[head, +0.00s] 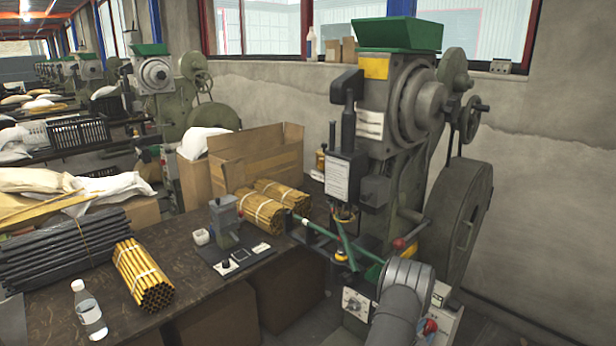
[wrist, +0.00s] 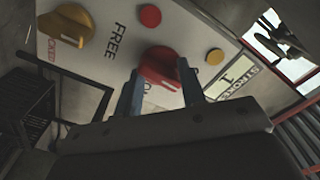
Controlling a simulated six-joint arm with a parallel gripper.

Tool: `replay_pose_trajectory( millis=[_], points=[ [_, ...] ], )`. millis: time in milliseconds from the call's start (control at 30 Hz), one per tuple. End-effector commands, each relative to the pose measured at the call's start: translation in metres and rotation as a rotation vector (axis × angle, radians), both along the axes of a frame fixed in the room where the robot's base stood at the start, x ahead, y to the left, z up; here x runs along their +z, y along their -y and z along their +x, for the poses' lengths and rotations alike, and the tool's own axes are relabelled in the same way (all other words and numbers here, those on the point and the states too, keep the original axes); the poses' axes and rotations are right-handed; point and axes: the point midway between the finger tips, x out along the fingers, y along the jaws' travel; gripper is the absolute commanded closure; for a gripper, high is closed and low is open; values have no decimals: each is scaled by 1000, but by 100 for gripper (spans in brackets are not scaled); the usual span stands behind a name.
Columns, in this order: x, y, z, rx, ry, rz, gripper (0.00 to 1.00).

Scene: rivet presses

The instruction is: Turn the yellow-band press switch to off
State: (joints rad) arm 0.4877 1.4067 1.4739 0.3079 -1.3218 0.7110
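The near press (head: 385,105) carries a yellow band (head: 375,67) high on its front. In the wrist view, a light control panel (wrist: 105,12) fills the upper part and holds a red rotary switch (wrist: 162,62) with a pale pointer line. My gripper (wrist: 160,68) is open, its two fingers apart, with the tips on either side of the red switch. I cannot tell whether they touch it. Lettering beside the switch is partly hidden by a finger. In the head view my arm hides the gripper and part of the press's lower front.
The panel also bears a yellow knob (wrist: 70,25), a red button (wrist: 150,16) and a yellow button (wrist: 215,56). In the head view, a control box (head: 355,302) sits left of my arm. A table (head: 190,290) with tube bundles (head: 143,275) and a bottle (head: 88,310) stands left.

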Motion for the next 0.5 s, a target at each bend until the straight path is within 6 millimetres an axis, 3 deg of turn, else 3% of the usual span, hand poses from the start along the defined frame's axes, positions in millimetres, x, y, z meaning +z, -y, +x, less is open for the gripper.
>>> replay_pose_trajectory(
  millis=[500],
  points=[
    [0, -1, 0, 1, 17, 17, 64]
  ],
)
